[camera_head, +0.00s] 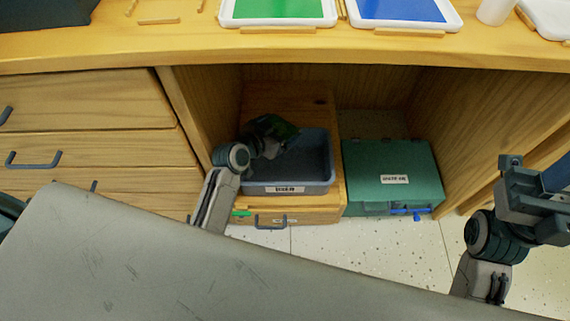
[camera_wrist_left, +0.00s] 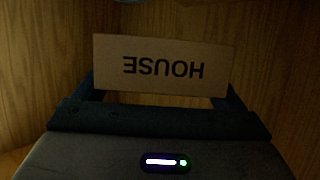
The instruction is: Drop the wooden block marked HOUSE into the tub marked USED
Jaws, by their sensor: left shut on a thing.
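The wooden block marked HOUSE (camera_wrist_left: 163,66) is between the fingers of my left gripper (camera_wrist_left: 160,95), its lettering upside down in the left wrist view. In the head view my left gripper (camera_head: 270,132) is at the back left part of the grey-blue tub (camera_head: 290,187), inside the cubby under the counter; its height over the tub is hard to judge. The block cannot be made out there. The tub's white front label is too small to read surely; its visible inside looks empty. My right gripper (camera_head: 535,205) is at the right, and its jaws are unclear.
The tub stands on a wooden drawer box (camera_head: 322,215) with a dark handle. A green case (camera_head: 385,165) with a white label stands to its right. Cubby walls close in left and right. Trays with green (camera_head: 278,8) and blue (camera_head: 402,9) lie on the counter above.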

